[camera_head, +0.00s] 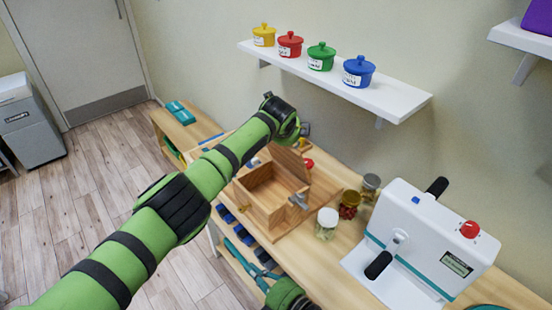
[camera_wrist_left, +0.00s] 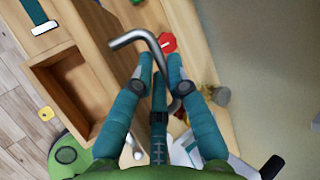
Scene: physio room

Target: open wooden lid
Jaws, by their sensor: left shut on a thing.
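An open wooden box (camera_head: 258,205) stands on the bench. Its wooden lid (camera_head: 290,165) is tilted up at the back. The empty inside of the box shows in the left wrist view (camera_wrist_left: 75,95). My left gripper (camera_wrist_left: 162,82) has its teal fingers shut on a bent metal rod (camera_wrist_left: 128,40), beside the box. In the head view my left forearm passes over the box's left side and the left fingers are hidden. A grey metal piece (camera_head: 298,201) sits at the box's right corner. My right gripper (camera_head: 248,256) is low at the bench's front, teal fingers apart, empty.
Jars (camera_head: 327,222) stand right of the box, then a white machine (camera_head: 425,235) with black handles. A red knob (camera_head: 309,163) is behind the box. Colored pots (camera_head: 321,56) stand on a white wall shelf (camera_head: 395,98) above. Open floor (camera_head: 90,190) lies to the left.

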